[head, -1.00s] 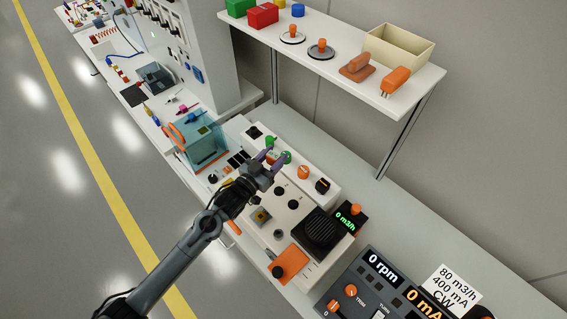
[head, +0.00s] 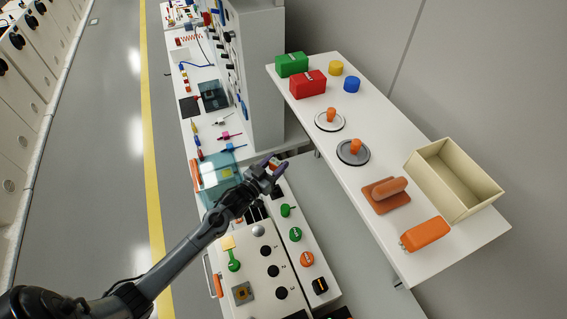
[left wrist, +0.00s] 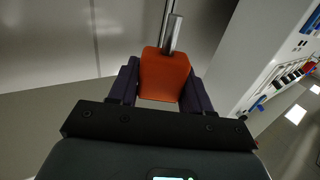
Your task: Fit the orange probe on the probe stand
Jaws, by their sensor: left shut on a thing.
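In the left wrist view, the orange probe (left wrist: 165,78) is an orange block with a grey metal rod sticking out of its far end. My left gripper (left wrist: 160,88) is shut on the block, one dark finger on each side. In the head view, my left gripper (head: 276,167) is over the far end of the control panel, just right of a teal transparent box; only a little orange shows between its fingers. I cannot pick out the probe stand with certainty. My right gripper is not in view.
A white shelf (head: 325,118) on the right holds green and red boxes, orange-handled items and a beige open bin (head: 455,180). The teal box (head: 217,178) stands on the bench left of the gripper. A tall white cabinet (head: 258,80) rises behind. Knobs cover the panel in front.

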